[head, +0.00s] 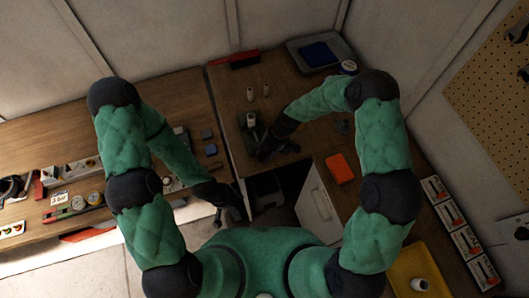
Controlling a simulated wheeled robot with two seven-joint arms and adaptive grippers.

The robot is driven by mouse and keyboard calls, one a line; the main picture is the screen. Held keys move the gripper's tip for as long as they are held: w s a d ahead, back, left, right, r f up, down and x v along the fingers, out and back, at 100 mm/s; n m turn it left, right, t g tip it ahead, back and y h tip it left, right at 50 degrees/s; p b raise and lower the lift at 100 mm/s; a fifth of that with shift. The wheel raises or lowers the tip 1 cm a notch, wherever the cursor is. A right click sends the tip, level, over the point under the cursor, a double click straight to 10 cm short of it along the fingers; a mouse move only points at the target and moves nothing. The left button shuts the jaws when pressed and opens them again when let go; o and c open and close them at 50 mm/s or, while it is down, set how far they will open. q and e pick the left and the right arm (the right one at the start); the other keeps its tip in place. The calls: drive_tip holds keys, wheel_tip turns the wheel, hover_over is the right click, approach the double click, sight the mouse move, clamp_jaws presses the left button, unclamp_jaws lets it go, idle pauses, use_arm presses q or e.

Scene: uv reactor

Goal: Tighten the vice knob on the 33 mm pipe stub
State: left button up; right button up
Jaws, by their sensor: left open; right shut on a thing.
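A small dark vice (245,130) stands on the right-hand wooden bench, with a short white pipe stub (251,119) upright in it. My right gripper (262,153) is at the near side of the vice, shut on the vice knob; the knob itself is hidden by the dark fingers. My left gripper (233,211) is open and empty, low in front of the benches and well apart from the vice.
Small parts crowd the left bench.

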drive_tip(key=shift+d+y, duration=0.1)
drive_tip(key=shift+y, duration=0.2)
idle(0.4)
drive_tip(key=o, duration=0.9)
drive_tip(key=v, duration=1.2)
drive_tip(key=shift+w, duration=0.15)
